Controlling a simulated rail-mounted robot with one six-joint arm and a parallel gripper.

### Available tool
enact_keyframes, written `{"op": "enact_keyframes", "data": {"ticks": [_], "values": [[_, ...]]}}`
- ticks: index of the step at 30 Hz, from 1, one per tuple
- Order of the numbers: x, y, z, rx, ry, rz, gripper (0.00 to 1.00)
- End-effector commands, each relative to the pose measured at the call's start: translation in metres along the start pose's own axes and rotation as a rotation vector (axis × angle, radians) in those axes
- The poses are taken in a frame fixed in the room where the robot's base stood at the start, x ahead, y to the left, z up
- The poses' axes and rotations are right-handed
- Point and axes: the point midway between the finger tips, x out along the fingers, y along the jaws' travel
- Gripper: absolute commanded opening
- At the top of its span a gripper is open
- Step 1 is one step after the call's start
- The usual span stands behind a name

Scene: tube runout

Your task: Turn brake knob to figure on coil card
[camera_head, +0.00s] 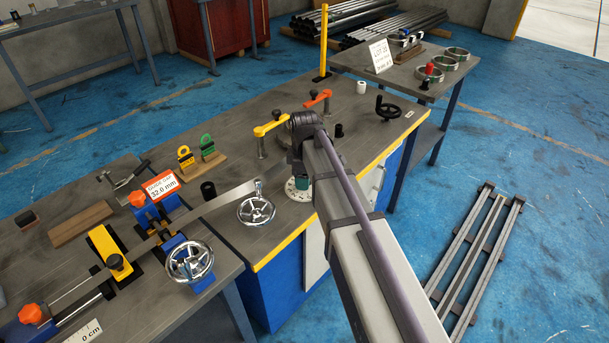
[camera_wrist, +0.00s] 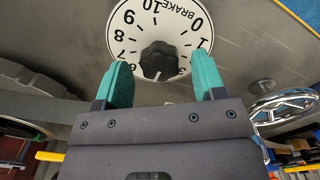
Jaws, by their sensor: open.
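The brake dial (camera_wrist: 178,28) is a white disc with black figures; 7 to 10, 0 and 1 show in the wrist view, and the lower figures are hidden or cut by my fingers. Its black brake knob (camera_wrist: 158,58) sits at the centre, with a light mark on its near side. My gripper (camera_wrist: 161,78) is open, its teal fingers apart on either side of the knob's near side. In the head view the dial (camera_head: 296,192) is partly covered by my arm. The white coil card (camera_head: 380,56) stands on the back table; its small print is not clearly readable.
Chrome handwheels (camera_head: 256,209) and (camera_head: 190,262) stand left of the dial. A black handwheel (camera_head: 388,108) and red-capped lever (camera_head: 318,98) lie beyond my arm. Metal coils (camera_head: 444,63) rest near the card. An orange sign (camera_head: 161,188) reads 32.0 mm.

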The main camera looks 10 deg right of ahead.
Motion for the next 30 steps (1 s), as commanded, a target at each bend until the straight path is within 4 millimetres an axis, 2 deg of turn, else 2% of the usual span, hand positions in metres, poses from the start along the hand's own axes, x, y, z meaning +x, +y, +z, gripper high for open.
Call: {"op": "enact_keyframes", "data": {"ticks": [7,20,30], "values": [[-0.006,0.0,0.0,-0.001,0.0,0.0,0.64],[-0.062,0.0,0.0,-0.002,0.0,0.0,0.64],[-0.061,0.0,0.0,-0.002,0.0,0.0,0.64]]}}
